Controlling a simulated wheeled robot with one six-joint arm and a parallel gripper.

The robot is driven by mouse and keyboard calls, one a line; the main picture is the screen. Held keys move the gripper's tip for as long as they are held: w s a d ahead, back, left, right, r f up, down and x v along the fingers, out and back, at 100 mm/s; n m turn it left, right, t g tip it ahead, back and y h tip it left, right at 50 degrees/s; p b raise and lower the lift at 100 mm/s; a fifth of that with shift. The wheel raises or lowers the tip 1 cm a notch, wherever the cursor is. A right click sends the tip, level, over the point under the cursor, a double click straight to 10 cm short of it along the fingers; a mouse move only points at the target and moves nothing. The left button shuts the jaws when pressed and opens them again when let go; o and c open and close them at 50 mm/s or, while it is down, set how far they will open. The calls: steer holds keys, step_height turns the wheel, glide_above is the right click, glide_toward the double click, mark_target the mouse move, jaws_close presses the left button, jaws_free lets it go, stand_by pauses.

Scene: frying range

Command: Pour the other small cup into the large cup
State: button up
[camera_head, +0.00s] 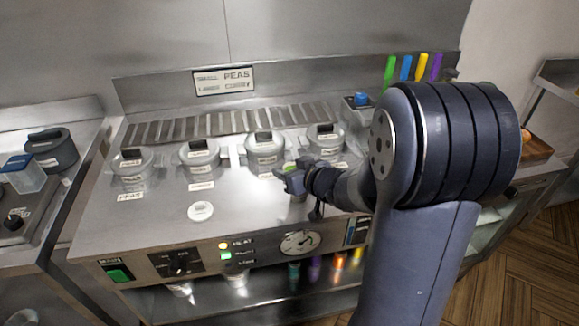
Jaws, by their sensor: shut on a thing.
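My gripper (284,178) is over the right half of the steel counter, in front of the row of lidded pots. It is shut on a small greyish thing (298,196), mostly hidden by the jaws; I cannot tell for certain that it is a small cup. A small round white piece (200,211) sits on the counter to the left; whether it is a cup or a lid is unclear. I cannot clearly make out the large cup.
Several grey lidded pots (200,155) stand in a row behind my gripper, with labels in front. A PEAS sign (224,80) is on the back panel. A control panel (180,262) runs along the front edge. The counter's left front is mostly clear.

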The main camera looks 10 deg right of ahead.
steer(key=shift+r+m+p, duration=0.2)
steer(key=shift+m+p, duration=0.1)
steer(key=shift+p, duration=0.3)
steer(key=m+y+p, duration=0.1)
steer(key=p, duration=0.1)
steer(key=m+g+p, duration=0.1)
steer(key=p, duration=0.1)
steer(key=shift+s+a+r+y+p, duration=0.2)
steer(key=shift+y+p, duration=0.1)
steer(key=shift+y, duration=0.1)
steer(key=m+y+p, duration=0.1)
steer(key=m+p, duration=0.1)
steer(key=p, duration=0.1)
steer(key=shift+g+y, duration=0.3)
steer(key=shift+g, duration=0.1)
steer(key=shift+m+p, duration=0.4)
steer(key=shift+p, duration=0.15)
steer(key=shift+y+p, duration=0.4)
steer(key=shift+p, duration=0.2)
